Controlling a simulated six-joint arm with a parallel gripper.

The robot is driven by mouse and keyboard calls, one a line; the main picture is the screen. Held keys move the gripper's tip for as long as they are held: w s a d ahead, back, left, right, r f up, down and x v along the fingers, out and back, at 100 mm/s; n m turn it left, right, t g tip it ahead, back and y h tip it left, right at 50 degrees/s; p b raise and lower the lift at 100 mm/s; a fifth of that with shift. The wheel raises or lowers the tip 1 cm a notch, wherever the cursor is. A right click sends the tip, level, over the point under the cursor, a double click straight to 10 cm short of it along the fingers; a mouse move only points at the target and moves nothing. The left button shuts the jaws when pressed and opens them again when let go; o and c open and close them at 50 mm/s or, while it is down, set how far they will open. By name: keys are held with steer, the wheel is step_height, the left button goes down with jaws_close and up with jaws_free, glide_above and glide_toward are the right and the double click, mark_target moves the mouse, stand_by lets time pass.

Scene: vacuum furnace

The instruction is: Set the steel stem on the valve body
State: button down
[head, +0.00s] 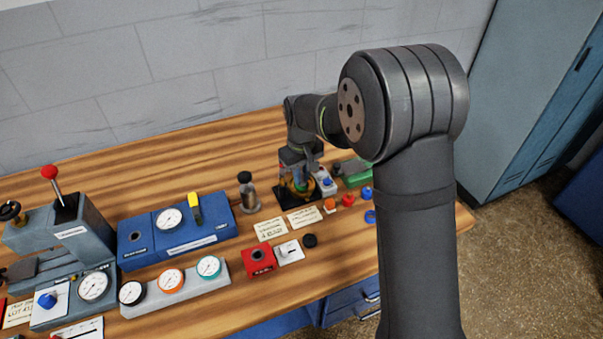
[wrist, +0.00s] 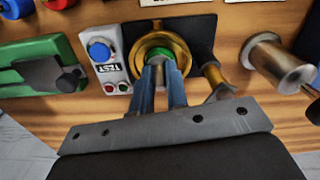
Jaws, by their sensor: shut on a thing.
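The valve body (wrist: 181,42) shows in the wrist view as a round brass rim with a green centre, on a black plate (wrist: 203,28). In the head view the valve body (head: 285,190) is partly hidden beneath my gripper (head: 299,172). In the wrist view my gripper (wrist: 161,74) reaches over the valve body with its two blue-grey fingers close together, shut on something. The held piece, likely the steel stem, is mostly hidden between the fingers. I cannot tell whether it touches the valve body. A brass side piece with a grey end (wrist: 218,82) is right of the fingers.
A test box with a blue button (wrist: 112,70) stands close left of the valve body, with a green device (wrist: 38,62) beyond it. A metal cylinder (wrist: 275,62) stands to the right. Cards (head: 303,216) and small caps (head: 348,200) lie in front.

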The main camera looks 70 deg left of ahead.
steer(key=shift+f, duration=0.1)
steer(key=c, duration=0.9)
jaws_free()
steer(key=shift+c, duration=0.2)
steer(key=shift+r, duration=3.75)
